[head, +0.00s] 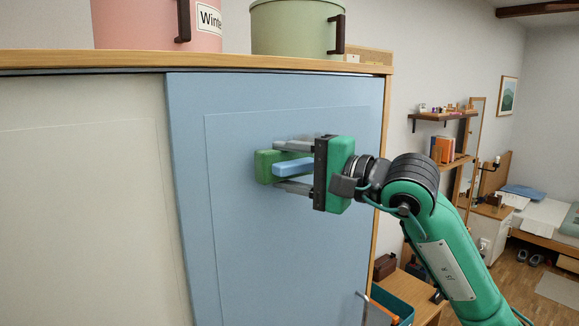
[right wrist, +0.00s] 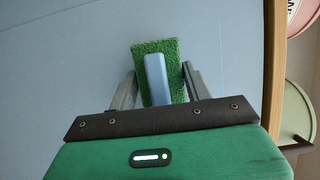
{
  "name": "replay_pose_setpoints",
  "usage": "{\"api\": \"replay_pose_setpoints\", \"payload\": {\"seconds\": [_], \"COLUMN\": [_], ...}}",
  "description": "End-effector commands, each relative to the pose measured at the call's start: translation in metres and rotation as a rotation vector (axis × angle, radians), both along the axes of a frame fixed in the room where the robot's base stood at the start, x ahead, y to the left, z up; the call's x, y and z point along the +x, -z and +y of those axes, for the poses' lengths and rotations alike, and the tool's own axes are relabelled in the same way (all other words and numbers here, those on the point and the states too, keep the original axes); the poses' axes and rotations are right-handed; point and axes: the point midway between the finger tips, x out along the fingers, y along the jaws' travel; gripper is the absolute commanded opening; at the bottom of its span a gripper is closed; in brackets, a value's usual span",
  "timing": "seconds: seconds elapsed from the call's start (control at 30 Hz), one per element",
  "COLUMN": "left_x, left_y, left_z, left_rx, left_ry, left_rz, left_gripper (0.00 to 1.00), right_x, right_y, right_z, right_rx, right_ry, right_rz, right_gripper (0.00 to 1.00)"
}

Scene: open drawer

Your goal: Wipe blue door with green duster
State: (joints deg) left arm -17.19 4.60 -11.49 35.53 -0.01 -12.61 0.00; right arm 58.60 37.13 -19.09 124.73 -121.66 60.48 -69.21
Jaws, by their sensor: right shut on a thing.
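The blue door (head: 290,260) is a flat cabinet panel with a shallow inset; it also fills most of the right wrist view (right wrist: 60,60). The green duster (head: 264,167) is a green block with a light blue handle, at the upper middle of the door. My right gripper (head: 292,167) is shut on its blue handle, with one finger on each side. In the right wrist view the duster (right wrist: 143,48) shows a fuzzy green pad, close to the door's surface; I cannot tell for sure whether it touches. My left gripper is not in view.
A cream door (head: 85,210) stands left of the blue one. A pink container (head: 140,25) and a green container (head: 290,28) stand on the cabinet top (head: 100,59). A low wooden table with a teal tray (head: 388,302) is at the lower right. A bed stands far right.

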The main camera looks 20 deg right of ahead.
Motion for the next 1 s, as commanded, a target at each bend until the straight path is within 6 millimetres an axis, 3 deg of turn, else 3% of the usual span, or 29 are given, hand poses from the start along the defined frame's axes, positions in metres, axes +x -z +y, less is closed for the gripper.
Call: {"api": "replay_pose_setpoints", "payload": {"seconds": [1.0], "left_x": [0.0], "left_y": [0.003], "left_z": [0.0], "left_rx": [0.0], "left_ry": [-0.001], "left_rz": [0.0], "left_gripper": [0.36], "right_x": [0.018], "right_y": [0.0], "right_z": [0.006], "right_rx": [0.0], "right_ry": [0.0], "right_rz": [-0.001], "right_gripper": [0.31]}}
